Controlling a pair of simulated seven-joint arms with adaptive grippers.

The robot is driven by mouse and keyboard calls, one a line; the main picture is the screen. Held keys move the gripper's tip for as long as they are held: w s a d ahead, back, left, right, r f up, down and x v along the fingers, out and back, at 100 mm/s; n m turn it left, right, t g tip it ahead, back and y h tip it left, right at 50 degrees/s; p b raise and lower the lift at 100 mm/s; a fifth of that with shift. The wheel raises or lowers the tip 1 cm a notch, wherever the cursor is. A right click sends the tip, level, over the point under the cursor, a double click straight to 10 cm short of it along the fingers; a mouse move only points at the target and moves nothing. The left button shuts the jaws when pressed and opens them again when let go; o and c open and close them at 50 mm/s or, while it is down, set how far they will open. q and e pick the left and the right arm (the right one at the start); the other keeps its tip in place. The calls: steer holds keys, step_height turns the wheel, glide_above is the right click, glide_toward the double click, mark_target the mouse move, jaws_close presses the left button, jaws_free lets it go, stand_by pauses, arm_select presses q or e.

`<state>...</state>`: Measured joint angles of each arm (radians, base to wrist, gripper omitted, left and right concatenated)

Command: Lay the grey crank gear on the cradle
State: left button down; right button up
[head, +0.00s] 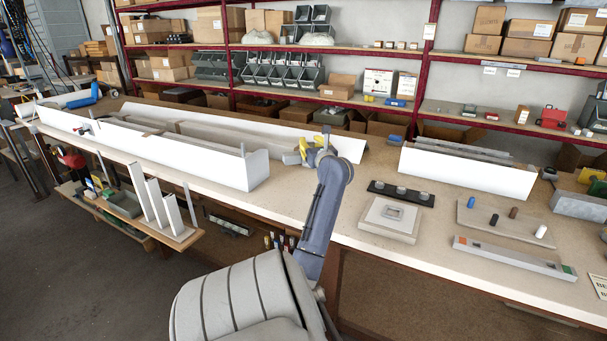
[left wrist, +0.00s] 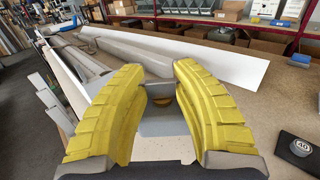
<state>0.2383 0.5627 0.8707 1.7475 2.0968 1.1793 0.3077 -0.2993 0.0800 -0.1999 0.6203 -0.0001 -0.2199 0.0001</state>
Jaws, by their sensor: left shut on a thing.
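My left gripper (head: 312,150) has yellow fingers and is above the workbench, near its middle. It is shut on a small grey piece, which I take for the grey crank gear (head: 291,158). In the left wrist view the grey crank gear (left wrist: 160,90) is between the yellow fingertips (left wrist: 163,82), partly hidden by them. My right gripper is not in view.
A long white-sided profile (head: 215,168) fills the left of the bench. A dark mat with several round weights (head: 400,193) lies behind the pale block. A shorter white profile (head: 465,172), a tray with small cylinders (head: 505,224) and a grey bar (head: 512,258) are on the right.

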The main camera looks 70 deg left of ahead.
arm_select(q)
step_height(320, 180, down, 20)
steer(key=shift+s+a+r, duration=0.1)
steer(key=shift+r, duration=0.15)
stand_by(0.5)
steer(key=shift+f, duration=0.1)
steer(key=c, duration=1.1)
jaws_free()
